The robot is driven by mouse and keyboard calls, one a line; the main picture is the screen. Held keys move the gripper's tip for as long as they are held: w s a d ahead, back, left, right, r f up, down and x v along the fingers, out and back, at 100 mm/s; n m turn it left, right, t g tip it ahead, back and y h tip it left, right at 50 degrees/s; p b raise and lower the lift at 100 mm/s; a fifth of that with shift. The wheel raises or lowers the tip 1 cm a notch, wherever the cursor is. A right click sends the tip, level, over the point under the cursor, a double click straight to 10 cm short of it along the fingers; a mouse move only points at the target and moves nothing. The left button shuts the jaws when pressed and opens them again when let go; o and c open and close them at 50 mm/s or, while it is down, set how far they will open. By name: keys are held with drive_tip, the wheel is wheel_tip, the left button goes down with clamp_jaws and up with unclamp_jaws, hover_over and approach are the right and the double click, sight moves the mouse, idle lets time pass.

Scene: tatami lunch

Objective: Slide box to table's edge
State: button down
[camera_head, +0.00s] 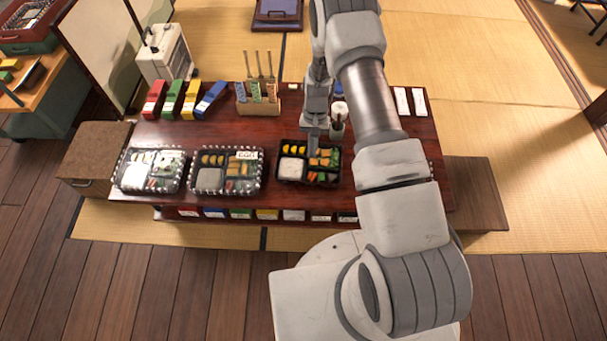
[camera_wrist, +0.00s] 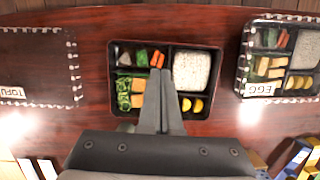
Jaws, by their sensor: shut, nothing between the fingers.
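An open black bento box (camera_head: 308,180) with rice, greens, carrot and yellow pieces sits near the table's near edge. It fills the middle of the wrist view (camera_wrist: 215,65), a little inside the table edge at the top. My gripper (camera_head: 314,152) is shut and empty, pointing down over the box. In the wrist view its fingertips (camera_wrist: 160,75) overlap the middle of the box, beside the divider near the rice. I cannot tell whether they touch the box or food. The dark red table (camera_head: 215,135) carries everything.
A lidded box labelled EGG (camera_head: 228,191) stands left of the open one, with another lidded box (camera_head: 150,186) further left. A lidded TOFU box (camera_wrist: 38,68) shows in the wrist view. Coloured cartons (camera_head: 190,98) and a wooden holder (camera_head: 258,106) stand behind.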

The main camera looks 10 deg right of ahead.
sight(310, 181)
drive_tip(key=b+x, duration=0.3)
drive_tip(key=x, duration=0.7)
drive_tip(key=shift+s+f, duration=0.1)
drive_tip(key=shift+f, duration=0.05)
drive_tip(key=s, duration=0.2)
drive_tip(key=s+a+p, duration=0.1)
drive_tip(key=s, duration=0.1)
drive_tip(key=s+a+p, duration=0.1)
drive_tip(key=s, duration=0.1)
drive_tip(key=shift+s, duration=0.2)
drive_tip(key=shift+s+a, duration=0.1)
drive_tip(key=shift+s, duration=0.1)
drive_tip(key=p+v, duration=0.5)
drive_tip(key=v, duration=0.5)
drive_tip(key=shift+w, duration=0.1)
